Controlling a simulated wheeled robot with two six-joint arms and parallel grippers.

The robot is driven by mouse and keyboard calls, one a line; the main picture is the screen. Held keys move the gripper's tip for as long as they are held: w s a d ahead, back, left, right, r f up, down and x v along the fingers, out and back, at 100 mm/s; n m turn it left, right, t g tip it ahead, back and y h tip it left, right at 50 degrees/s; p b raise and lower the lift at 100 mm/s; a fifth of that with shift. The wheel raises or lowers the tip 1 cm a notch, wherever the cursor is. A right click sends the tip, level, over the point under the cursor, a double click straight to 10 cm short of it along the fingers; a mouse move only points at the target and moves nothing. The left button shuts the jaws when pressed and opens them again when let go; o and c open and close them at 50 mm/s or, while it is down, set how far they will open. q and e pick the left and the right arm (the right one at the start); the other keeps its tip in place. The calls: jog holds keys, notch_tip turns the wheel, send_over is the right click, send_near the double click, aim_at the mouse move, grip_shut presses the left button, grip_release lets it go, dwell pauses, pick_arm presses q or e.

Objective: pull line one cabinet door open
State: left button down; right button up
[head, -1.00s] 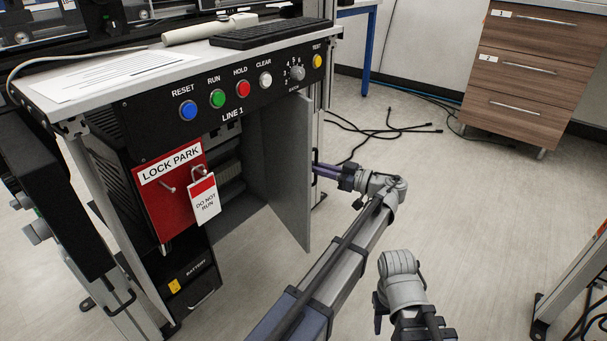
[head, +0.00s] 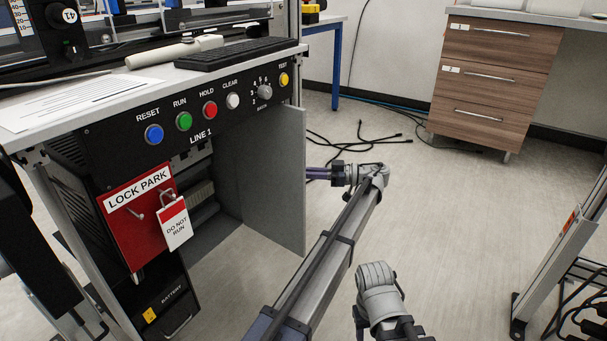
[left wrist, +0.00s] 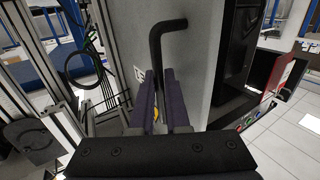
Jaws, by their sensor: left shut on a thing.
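The line one cabinet door (head: 275,175) is a grey panel standing open, swung out from the cabinet under the LINE 1 button panel (head: 200,115). Its inner face shows in the head view. My left gripper (head: 317,173) is on the door's outer side, partly hidden by its edge. In the left wrist view, my left gripper's purple fingers (left wrist: 162,100) are shut on the black bent handle (left wrist: 157,45) on the door's outer face (left wrist: 195,70). My right arm shows at the bottom of the head view, but its fingertips do not show.
A red LOCK PARK plate (head: 135,225) with a hanging DO NOT RUN tag (head: 174,225) sits left of the cabinet opening. Black cables (head: 365,137) lie on the floor behind the door. A wooden drawer unit (head: 495,80) stands farther back.

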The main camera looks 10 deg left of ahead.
pick_arm(q)
jog(key=shift+a, duration=0.1)
jog(key=c, duration=1.2)
grip_release()
jog(key=shift+r, duration=0.1)
